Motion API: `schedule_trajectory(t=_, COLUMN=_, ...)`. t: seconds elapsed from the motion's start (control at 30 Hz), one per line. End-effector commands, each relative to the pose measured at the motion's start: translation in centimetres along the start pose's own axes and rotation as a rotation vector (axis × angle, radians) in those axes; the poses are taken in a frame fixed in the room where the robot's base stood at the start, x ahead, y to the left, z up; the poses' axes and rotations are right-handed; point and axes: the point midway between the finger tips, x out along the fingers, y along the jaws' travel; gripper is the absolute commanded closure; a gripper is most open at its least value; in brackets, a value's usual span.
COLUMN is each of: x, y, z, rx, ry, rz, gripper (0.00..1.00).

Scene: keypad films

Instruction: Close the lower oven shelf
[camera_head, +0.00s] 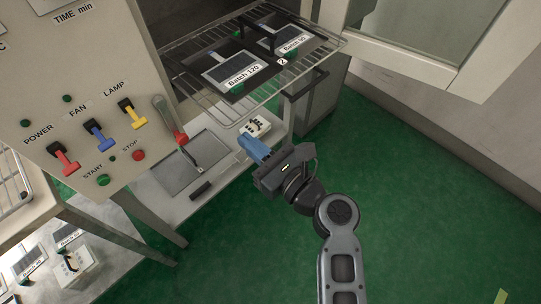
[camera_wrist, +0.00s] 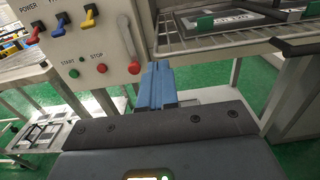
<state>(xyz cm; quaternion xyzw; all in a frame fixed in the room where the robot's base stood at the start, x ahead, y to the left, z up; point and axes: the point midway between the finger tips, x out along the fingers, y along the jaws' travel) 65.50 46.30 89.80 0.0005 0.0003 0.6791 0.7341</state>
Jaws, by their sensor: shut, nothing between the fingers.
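The oven's wire shelf (camera_head: 222,104) sticks out of the oven opening in the head view, with two black trays (camera_head: 235,70) on it labelled Batch 120 and Batch 90. This shelf also shows at the upper right of the wrist view (camera_wrist: 180,47). No second shelf is clearly seen, so I cannot tell whether this is the lower one. My gripper (camera_head: 246,140) has blue fingers, which are shut and empty. In the head view they appear in front of and below the shelf's front edge. In the wrist view the gripper (camera_wrist: 157,68) points toward the oven front, left of the shelf.
The control panel (camera_head: 84,118) with red, blue and yellow switches is left of the shelf. The oven door (camera_head: 430,40) stands open at the upper right. A lower bench (camera_head: 222,178) holds a flat plate and a handled tool. Green floor (camera_head: 420,190) is free on the right.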

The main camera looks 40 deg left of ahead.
Motion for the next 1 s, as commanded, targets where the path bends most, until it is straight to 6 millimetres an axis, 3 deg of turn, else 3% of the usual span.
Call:
schedule_trajectory(t=0.1, x=1.7, y=0.1, z=0.1, rx=-0.001, ry=0.001, rz=0.002, gripper=1.0)
schedule_trajectory(t=0.27, x=2.7, y=0.0, z=0.0, rx=0.0, ry=0.001, rz=-0.001, gripper=1.0)
schedule_trajectory(t=0.77, x=3.2, y=0.0, z=0.0, rx=-0.001, ry=0.001, rz=-0.001, gripper=1.0)
schedule_trajectory(t=1.0, x=5.9, y=0.0, z=-0.1, rx=-0.004, ry=-0.001, rz=0.002, gripper=1.0)
